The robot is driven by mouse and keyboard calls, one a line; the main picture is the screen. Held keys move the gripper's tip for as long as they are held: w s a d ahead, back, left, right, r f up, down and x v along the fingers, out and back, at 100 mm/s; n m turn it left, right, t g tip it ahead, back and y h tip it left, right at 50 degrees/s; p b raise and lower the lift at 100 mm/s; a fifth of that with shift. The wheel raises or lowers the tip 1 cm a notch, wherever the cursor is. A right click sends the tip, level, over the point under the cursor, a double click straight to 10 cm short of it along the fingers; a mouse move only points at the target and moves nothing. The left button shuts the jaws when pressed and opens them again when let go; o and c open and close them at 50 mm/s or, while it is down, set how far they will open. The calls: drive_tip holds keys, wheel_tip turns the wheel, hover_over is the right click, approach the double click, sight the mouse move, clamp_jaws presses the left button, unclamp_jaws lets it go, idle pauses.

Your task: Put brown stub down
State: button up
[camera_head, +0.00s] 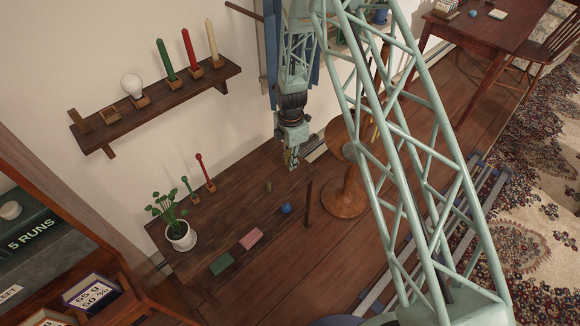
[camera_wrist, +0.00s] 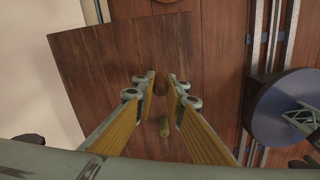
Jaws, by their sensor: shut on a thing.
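The brown stub (camera_wrist: 160,86) shows between the fingertips of my gripper (camera_wrist: 162,84) in the wrist view. The yellow-padded fingers are closed on it from both sides. In the head view my gripper (camera_head: 291,164) points down over the back right part of the low dark wooden table (camera_head: 225,205). The stub cannot be made out there. How far it is above the table is hard to tell.
A short olive stub (camera_head: 268,187) stands on the table close to my gripper. A blue ball (camera_head: 286,208), pink block (camera_head: 251,239), green block (camera_head: 221,263) and potted plant (camera_head: 181,237) are also there. A wall shelf (camera_head: 160,105) holds candles and a bulb.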

drive_tip(key=shift+w+a+f, duration=0.1)
drive_tip(key=shift+w+a, duration=0.15)
drive_tip(key=shift+w, duration=0.05)
drive_tip(key=shift+f+b, duration=0.35)
drive_tip(key=shift+f, duration=1.35)
drive_tip(key=shift+s+d+f, duration=0.1)
drive_tip(key=o, duration=0.7)
drive_tip(key=shift+o, duration=0.2)
drive_tip(key=shift+r+p, duration=0.55)
drive_tip(key=shift+r, duration=3.3)
